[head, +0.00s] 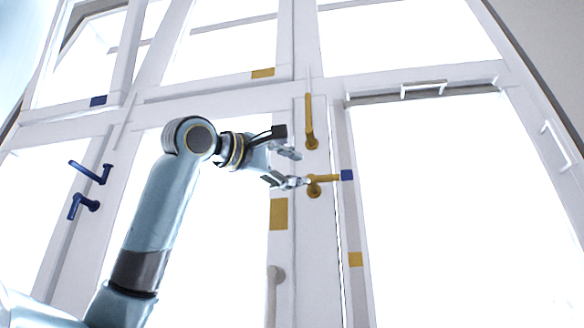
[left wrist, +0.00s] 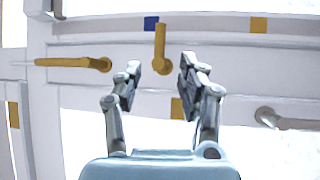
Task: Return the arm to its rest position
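My left arm (head: 160,210) is raised and reaches up and right toward the white window frame. My left gripper (head: 297,168) is open, with its fingers apart and nothing between the pads. It points at the lower yellow handle (head: 326,179), and one fingertip overlaps that handle's base in the head view. In the left wrist view the gripper (left wrist: 160,74) shows both fingers spread, with this handle (left wrist: 161,46) just beyond the tips. I cannot tell whether they touch. My right gripper is not in view.
An upper yellow handle (head: 309,122) is close above the gripper. Two blue handles (head: 90,172) (head: 82,205) sit on the left frame. A pale handle (head: 273,292) is below. White bar handles (head: 423,90) (head: 555,145) are at right. Window panes surround the arm.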

